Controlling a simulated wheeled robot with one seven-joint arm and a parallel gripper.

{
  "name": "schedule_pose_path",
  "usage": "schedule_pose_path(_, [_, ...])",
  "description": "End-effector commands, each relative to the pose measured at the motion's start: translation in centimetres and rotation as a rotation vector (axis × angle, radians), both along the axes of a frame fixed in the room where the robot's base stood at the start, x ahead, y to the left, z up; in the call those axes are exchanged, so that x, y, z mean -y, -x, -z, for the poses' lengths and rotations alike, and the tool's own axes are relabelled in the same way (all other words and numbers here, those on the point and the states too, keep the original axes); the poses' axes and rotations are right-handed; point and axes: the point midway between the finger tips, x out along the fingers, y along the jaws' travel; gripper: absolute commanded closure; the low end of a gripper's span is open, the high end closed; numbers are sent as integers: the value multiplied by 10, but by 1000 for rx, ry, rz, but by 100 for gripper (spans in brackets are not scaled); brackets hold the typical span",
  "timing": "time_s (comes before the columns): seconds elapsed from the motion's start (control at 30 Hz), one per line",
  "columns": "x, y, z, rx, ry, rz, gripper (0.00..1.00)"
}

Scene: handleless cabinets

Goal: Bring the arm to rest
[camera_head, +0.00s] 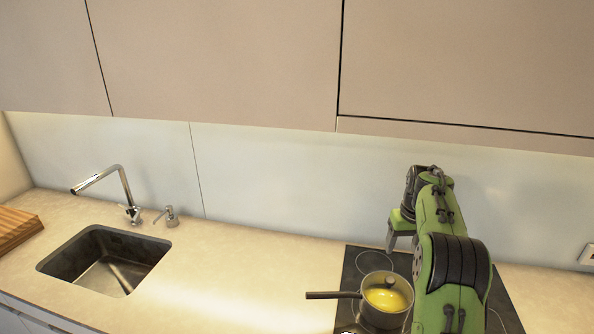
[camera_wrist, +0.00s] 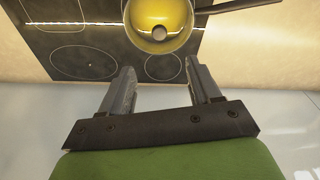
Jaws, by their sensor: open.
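My gripper (camera_wrist: 160,82) is open and empty in the wrist view, its two grey fingers apart. A pot (camera_wrist: 187,40) with yellow contents and a round lid knob stands just beyond the fingers, not between them. In the head view my green and black arm reaches over the right side of the hob, and part of my gripper (camera_head: 391,240) shows behind the pot (camera_head: 378,322), near the wall. The pot's handle (camera_head: 332,295) points left. My arm hides the right part of the hob.
The black hob (camera_head: 352,262) lies in the counter (camera_head: 240,270). A sink (camera_head: 105,262) with a tap (camera_head: 122,190) and soap dispenser (camera_head: 170,216) is at left, beside a wooden board (camera_head: 17,230). Closed cabinets (camera_head: 215,60) hang above. The counter between sink and hob is clear.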

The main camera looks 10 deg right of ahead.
Motion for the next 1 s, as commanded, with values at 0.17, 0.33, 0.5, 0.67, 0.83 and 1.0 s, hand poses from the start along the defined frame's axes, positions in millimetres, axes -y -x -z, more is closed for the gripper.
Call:
schedule_pose_path(0.17, [-52,19,-49,47,26,-38,38])
schedule_pose_path(0.33, [-131,80,-98,118,51,-86,38])
schedule_pose_path(0.5, [-196,171,-111,202,61,-129,38])
schedule_pose_path(0.67, [-234,260,-85,280,52,-168,38])
schedule_pose_path(0.83, [-249,315,-49,330,36,-194,38])
schedule_pose_path(1.0, [-251,325,-41,338,32,-197,38])
